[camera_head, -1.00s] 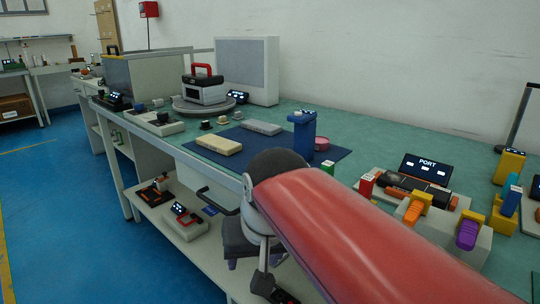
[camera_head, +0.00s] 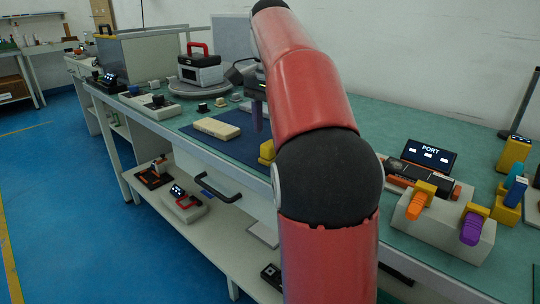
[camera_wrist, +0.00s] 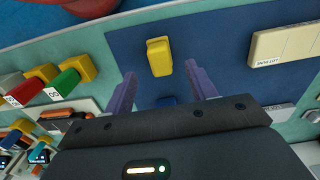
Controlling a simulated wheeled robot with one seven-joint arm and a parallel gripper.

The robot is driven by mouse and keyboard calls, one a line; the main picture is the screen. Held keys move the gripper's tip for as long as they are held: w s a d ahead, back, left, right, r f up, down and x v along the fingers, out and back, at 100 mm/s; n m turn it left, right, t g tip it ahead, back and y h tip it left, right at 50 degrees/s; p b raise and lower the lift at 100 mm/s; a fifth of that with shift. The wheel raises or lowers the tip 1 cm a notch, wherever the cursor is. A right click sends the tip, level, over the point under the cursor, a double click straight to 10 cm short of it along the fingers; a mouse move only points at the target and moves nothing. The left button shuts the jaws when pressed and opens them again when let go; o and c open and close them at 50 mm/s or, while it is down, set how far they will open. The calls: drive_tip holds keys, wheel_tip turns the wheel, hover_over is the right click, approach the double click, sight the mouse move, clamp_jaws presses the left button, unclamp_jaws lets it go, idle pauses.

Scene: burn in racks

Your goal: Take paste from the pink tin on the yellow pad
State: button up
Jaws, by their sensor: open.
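A yellow block (camera_wrist: 160,57), possibly the yellow pad, is over the dark blue mat (camera_wrist: 225,50) in the wrist view. It appears between my gripper's (camera_wrist: 160,72) two spread purple fingers; I see no grip on it. A small blue part (camera_wrist: 168,101) shows just below it. In the head view my gripper (camera_head: 257,126) is above the mat, fingers pointing down, with the yellow block (camera_head: 267,150) close by. The pink tin is not visible now; my arm or gripper may cover it.
A cream block (camera_head: 217,128) lies on the mat's left part. A connector holder (camera_head: 440,222) and the PORT display (camera_head: 429,154) stand to the right. A toolbox (camera_head: 200,70) on a round grey stand is at the back left.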

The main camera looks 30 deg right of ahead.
wheel_tip(320, 180, down, 5)
drive_tip(key=shift+a+b, duration=0.1)
drive_tip(key=shift+b, duration=0.55)
drive_tip(key=c, duration=1.1)
drive_tip(key=shift+r, duration=0.1)
wheel_tip(320, 180, up, 10)
drive_tip(key=p, duration=0.3)
